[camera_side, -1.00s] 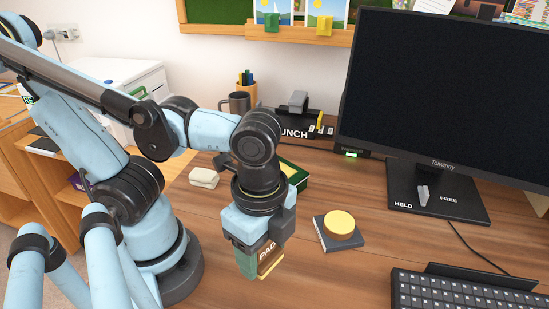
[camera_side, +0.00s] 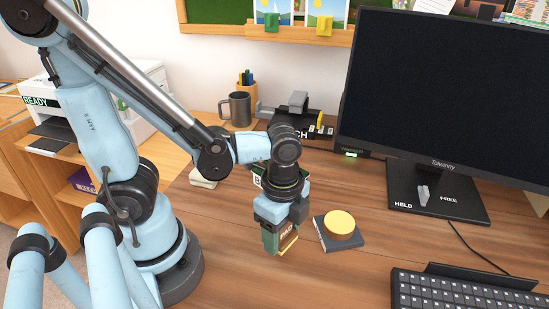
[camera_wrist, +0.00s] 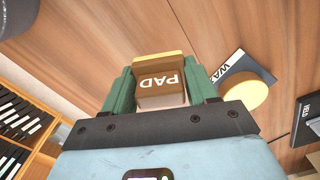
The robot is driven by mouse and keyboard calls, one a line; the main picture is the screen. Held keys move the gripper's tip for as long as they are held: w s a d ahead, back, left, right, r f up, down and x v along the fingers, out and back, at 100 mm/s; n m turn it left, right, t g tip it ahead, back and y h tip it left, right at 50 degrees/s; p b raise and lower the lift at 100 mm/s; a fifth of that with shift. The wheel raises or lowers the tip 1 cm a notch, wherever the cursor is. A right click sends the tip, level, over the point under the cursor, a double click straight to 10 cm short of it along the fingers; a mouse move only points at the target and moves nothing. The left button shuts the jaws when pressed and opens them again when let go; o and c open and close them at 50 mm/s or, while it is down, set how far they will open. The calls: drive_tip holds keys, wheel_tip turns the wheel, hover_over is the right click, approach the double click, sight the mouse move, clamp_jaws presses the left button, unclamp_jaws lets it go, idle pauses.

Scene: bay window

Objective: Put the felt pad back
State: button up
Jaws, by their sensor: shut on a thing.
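The felt pad (camera_wrist: 160,80) is a brown block with the word PAD on it and a yellowish edge. My gripper (camera_side: 280,239) is shut on it, with a green finger on each side. The pad also shows in the side view (camera_side: 288,238), partly hidden by a finger. It is held low over the wooden desk, left of a dark square block with a round yellow-topped piece on it (camera_side: 340,223). I cannot tell whether the pad touches the desk. A green box (camera_side: 257,181) is mostly hidden behind my gripper.
A keyboard (camera_side: 470,298) lies at the front right. A monitor (camera_side: 440,90) stands on a black base (camera_side: 455,206) marked HELD and FREE. A grey mug (camera_side: 238,108) and a pale block (camera_side: 204,180) are farther back. The desk (camera_side: 330,280) in front is clear.

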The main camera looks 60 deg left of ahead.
sight(281, 242)
drive_tip(key=shift+f, duration=1.45)
drive_tip(key=shift+f, duration=0.2)
drive_tip(key=o, duration=1)
drive_tip(key=shift+r, duration=0.2)
drive_tip(key=shift+r, duration=5.9)
drive_tip(key=w+a+n+t, duration=0.2)
drive_tip(key=n, duration=0.2)
drive_tip(key=w+a+r+n+t, duration=0.1)
drive_tip(key=w+a+n+t, duration=0.1)
drive_tip(key=n, duration=0.3)
drive_tip(key=w+a+n+t, duration=0.2)
drive_tip(key=a+n+t, duration=0.1)
drive_tip(key=n, duration=0.1)
drive_tip(key=shift+w+r+n, duration=0.3)
drive_tip(key=shift+w+r, duration=0.05)
drive_tip(key=shift+w, duration=0.05)
